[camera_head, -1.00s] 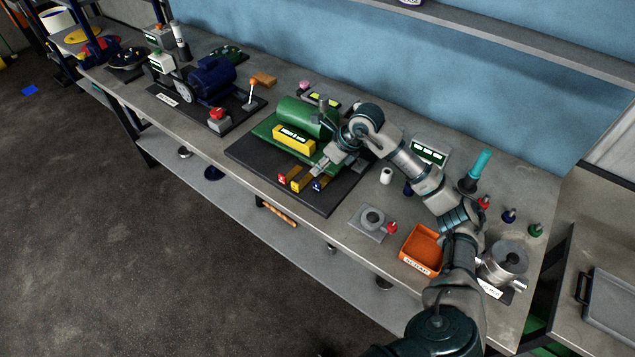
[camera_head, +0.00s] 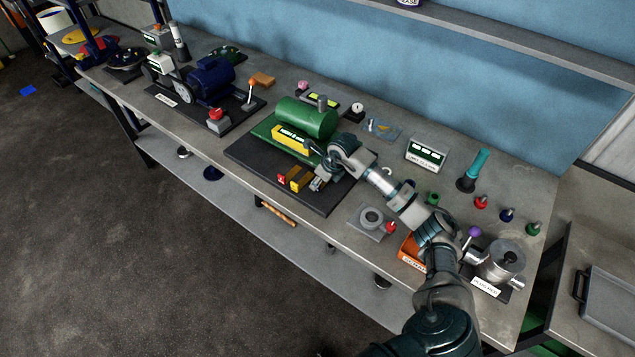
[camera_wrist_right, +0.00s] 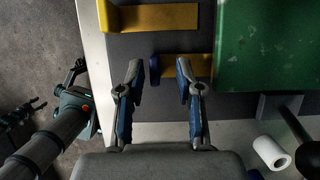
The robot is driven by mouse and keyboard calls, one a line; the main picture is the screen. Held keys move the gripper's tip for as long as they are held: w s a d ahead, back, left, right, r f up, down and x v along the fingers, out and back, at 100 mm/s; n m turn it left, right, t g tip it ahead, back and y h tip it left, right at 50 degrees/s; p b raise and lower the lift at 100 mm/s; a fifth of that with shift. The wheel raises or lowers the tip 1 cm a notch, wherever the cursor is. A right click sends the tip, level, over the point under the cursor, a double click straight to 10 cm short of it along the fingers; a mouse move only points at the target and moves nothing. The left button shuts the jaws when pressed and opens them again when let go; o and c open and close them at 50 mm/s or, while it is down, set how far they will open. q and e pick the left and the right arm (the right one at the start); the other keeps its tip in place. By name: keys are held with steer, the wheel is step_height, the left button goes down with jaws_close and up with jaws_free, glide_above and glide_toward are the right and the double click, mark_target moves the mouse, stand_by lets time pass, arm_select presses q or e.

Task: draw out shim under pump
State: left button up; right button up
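The green pump (camera_head: 306,118) sits on a dark plate on the bench, with a yellow block on its green base. Flat brass-coloured shims stick out from under its near edge, with a red tag (camera_head: 281,180) and a yellow tag (camera_head: 293,185). My right gripper (camera_head: 317,184) is at the rightmost shim and hides its tag in the head view. In the right wrist view, my gripper (camera_wrist_right: 160,75) is open. The blue-tagged shim (camera_wrist_right: 185,66) lies ahead, its blue tag (camera_wrist_right: 154,70) between the fingertips. My left gripper does not show in the head view.
A grey fixture with a ring (camera_head: 371,218) and an orange scrap bin (camera_head: 409,251), partly behind my arm, stand to the right. A display box (camera_head: 427,153) and a teal-handled tool (camera_head: 474,170) stand farther back. A blue motor (camera_head: 207,78) stands at left.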

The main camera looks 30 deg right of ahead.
mark_target(305, 196)
steer(key=shift+w+a+f, duration=0.3)
steer(key=shift+a+f, duration=0.2)
steer(key=shift+f, duration=0.15)
steer(key=shift+d, duration=0.1)
steer(key=c, duration=0.6)
steer(key=shift+d, duration=0.15)
jaws_close()
steer(key=shift+s+a+p, duration=0.15)
steer(key=shift+s+a, duration=0.15)
steer(key=shift+a, duration=0.4)
steer(key=shift+s+a+p, duration=0.1)
steer(key=shift+s+a, duration=0.15)
steer(key=shift+a, duration=0.4)
steer(key=shift+s+a+p, duration=0.15)
steer(key=shift+s+a, duration=0.15)
steer(key=shift+a, duration=0.4)
steer(key=o, duration=0.6)
jaws_free()
steer(key=shift+d, duration=0.1)
steer(key=v, duration=1.1)
steer(key=shift+s+r, duration=0.2)
steer(key=shift+r, duration=0.15)
